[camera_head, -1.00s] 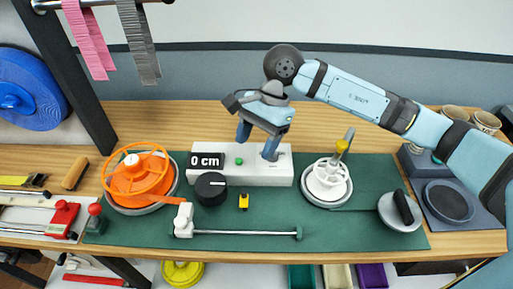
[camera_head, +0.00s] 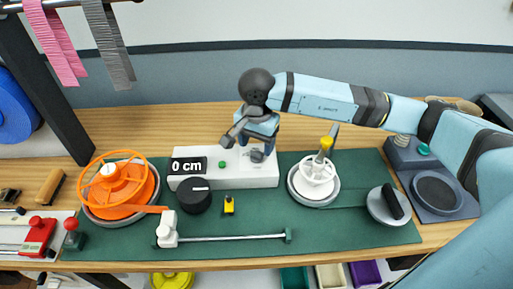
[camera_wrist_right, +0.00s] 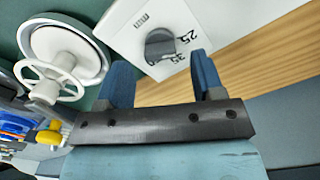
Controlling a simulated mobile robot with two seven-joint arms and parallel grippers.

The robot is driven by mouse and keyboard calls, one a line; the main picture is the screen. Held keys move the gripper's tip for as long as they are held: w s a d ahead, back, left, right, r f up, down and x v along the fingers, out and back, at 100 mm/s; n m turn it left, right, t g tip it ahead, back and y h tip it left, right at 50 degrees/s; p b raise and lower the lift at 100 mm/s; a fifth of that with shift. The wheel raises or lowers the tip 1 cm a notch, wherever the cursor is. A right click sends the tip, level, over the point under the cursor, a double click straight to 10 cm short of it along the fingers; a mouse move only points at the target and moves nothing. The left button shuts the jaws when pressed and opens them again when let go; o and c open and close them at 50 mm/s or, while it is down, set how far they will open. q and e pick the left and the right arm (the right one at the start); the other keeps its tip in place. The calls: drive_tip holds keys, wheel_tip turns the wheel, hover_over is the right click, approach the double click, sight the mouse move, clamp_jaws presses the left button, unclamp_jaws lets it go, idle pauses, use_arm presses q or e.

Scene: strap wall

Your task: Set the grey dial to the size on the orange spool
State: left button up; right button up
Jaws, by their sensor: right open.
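The grey dial (camera_wrist_right: 160,45) sits on the white box (camera_head: 185,182). In the right wrist view the marks "min", "25" and "35" show beside it; its other marks are cut off or hidden. In the head view the dial (camera_head: 257,156) is partly hidden by my right gripper (camera_head: 255,146). That gripper is open, its two blue fingers (camera_wrist_right: 161,62) apart with the dial just beyond and between their tips, apparently not touching. The orange spool (camera_head: 143,190) lies at the left of the green mat; no size on it is readable. My left gripper is not in view.
The box's display (camera_head: 188,165) reads "0 cm", with a green button (camera_head: 222,164) beside it. A black knob (camera_head: 195,196) and small yellow object (camera_head: 229,206) stand in front. A white spool (camera_head: 314,180) with a yellow-topped post is right of the box.

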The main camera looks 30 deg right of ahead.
sight(256, 155)
drive_tip(key=shift+f, duration=1.25)
drive_tip(key=c, duration=0.9)
drive_tip(key=shift+c, duration=0.2)
